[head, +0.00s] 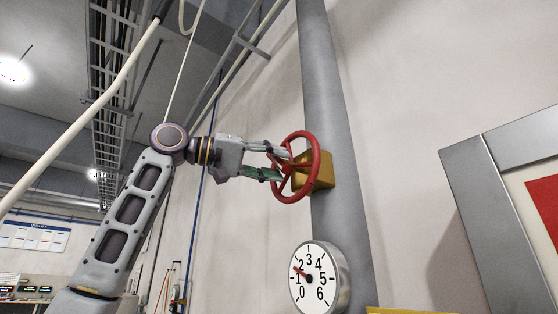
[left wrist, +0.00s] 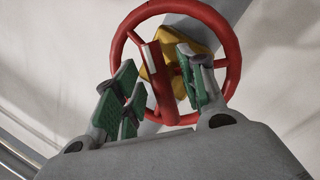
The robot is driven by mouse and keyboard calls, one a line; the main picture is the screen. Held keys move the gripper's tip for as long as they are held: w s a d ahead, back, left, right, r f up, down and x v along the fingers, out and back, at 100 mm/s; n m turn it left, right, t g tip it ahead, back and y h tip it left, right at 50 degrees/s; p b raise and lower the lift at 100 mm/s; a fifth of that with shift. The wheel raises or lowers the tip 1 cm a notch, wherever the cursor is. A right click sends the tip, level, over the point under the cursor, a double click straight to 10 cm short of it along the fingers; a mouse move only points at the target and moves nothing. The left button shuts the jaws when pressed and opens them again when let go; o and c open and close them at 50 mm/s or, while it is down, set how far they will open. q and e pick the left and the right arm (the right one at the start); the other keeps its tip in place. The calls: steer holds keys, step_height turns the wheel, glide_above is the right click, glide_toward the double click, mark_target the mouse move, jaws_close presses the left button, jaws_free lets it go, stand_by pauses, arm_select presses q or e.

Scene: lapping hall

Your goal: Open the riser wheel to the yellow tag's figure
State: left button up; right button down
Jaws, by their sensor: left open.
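The red riser wheel (head: 313,165) sits on a brass-yellow valve body (head: 322,170) on the grey riser pipe (head: 325,70). My left gripper (head: 282,163) is open at the wheel's left side, its green-padded fingers reaching to the wheel. In the left wrist view the fingers (left wrist: 160,95) lie on either side of a red spoke of the wheel (left wrist: 232,45); I cannot tell whether they touch it. My right gripper is not in view.
A grey-framed panel with a red area (head: 545,200) stands at the right. A pale wall (head: 420,80) lies behind the pipe. A cable tray (head: 110,90) and a cream pipe (head: 85,115) run overhead at the left.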

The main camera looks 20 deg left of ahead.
arm_select(q)
steer(key=shift+w+d, duration=0.4)
steer(key=shift+d, duration=0.15)
jaws_close()
